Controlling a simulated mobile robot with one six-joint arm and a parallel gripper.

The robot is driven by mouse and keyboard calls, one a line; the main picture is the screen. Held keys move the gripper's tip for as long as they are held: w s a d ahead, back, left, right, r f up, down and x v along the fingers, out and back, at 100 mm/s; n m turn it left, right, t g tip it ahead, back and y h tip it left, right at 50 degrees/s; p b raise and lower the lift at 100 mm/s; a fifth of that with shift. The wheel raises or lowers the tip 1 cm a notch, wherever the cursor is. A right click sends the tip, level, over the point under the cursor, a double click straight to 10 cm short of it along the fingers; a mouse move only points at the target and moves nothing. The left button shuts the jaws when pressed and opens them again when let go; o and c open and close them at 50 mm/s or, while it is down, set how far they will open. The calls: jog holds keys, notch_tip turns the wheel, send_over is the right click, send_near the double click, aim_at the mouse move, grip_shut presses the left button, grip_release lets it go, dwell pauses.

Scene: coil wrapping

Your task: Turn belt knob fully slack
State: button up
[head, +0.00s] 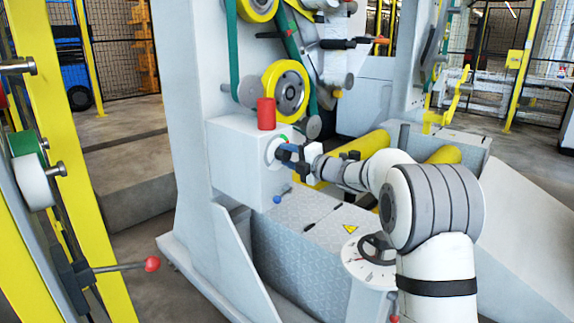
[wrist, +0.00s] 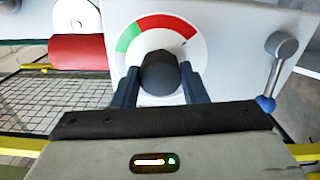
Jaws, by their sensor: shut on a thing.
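The belt knob (wrist: 160,73) is round and black in the wrist view. It sits in front of a white dial (wrist: 196,60) with a green band at its left and a red band across its top to the right. A small dark mark shows near the red band's right end; I cannot tell whether it is the knob's pointer. My gripper (wrist: 160,88) has one finger on each side of the knob and is shut on it. In the head view my gripper (head: 289,152) reaches the dial's box from the right and largely hides the knob.
A light grey box (head: 236,165) carries the dial, with a red cylinder (head: 266,114) on top. A blue-tipped lever (wrist: 275,75) stands close at the right of the dial. Yellow rollers (head: 288,91) and a green belt are above.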

jog(key=shift+d+f+n+b, duration=0.15)
jog(key=shift+n+b, duration=0.2)
jog(key=shift+n, duration=0.15)
jog(key=o, duration=1)
jog(key=shift+s+d, duration=0.2)
jog(key=shift+d, duration=0.05)
jog(key=p+v, duration=0.1)
jog(key=v, duration=0.6)
jog(key=shift+p, duration=0.35)
